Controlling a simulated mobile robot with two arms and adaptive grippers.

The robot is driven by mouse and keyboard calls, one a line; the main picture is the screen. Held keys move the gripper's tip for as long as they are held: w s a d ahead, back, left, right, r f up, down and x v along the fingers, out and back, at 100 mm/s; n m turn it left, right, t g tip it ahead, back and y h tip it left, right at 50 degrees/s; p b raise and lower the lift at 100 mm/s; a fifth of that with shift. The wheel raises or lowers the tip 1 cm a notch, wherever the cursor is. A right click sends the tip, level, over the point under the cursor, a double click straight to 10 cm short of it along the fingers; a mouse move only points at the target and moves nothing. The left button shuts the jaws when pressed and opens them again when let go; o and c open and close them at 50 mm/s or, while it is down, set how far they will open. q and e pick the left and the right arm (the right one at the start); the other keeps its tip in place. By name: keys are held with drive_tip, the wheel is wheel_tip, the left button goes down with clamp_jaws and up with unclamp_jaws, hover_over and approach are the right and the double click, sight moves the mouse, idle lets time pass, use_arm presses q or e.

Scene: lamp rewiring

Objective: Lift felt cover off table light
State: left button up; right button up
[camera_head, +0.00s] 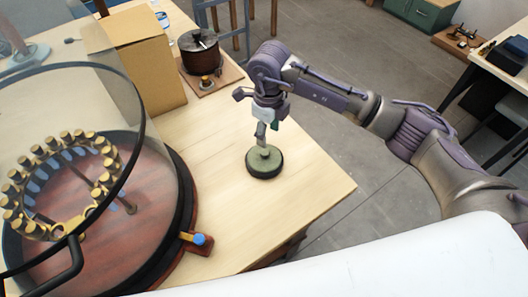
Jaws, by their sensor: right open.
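A round green disc, which looks like the felt cover (258,158), lies flat on top of a low dark round base near the right part of the wooden table. The dark rim of this base, seemingly the table light (265,175), shows below the green. My right gripper (263,147) points down over the middle of the disc. It is open, with its fingertips at or just above the green surface; I cannot tell whether they touch it. My left gripper is not in view.
A large glass-walled round case (150,240) with brass cylinders fills the table's left side. A cardboard box (150,75) and a dark pot (200,52) on a board stand behind. The table top (305,185) is clear right of the disc, up to its edge.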

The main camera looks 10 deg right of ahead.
sight(265, 152)
wheel_tip(265, 152, down, 3)
drive_tip(key=shift+w, duration=0.15)
drive_tip(key=shift+a+f+p, duration=0.2)
drive_tip(key=shift+f+p, duration=0.6)
drive_tip(key=shift+f, duration=0.05)
drive_tip(key=f+p, duration=0.1)
drive_tip(key=f, duration=0.2)
drive_tip(key=shift+a+f+p, duration=0.2)
drive_tip(key=shift+f+p, duration=0.15)
drive_tip(key=shift+f, duration=0.4)
drive_tip(key=c, duration=0.9)
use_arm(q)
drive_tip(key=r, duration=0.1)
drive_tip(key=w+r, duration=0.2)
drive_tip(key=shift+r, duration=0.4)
use_arm(e)
clamp_jaws()
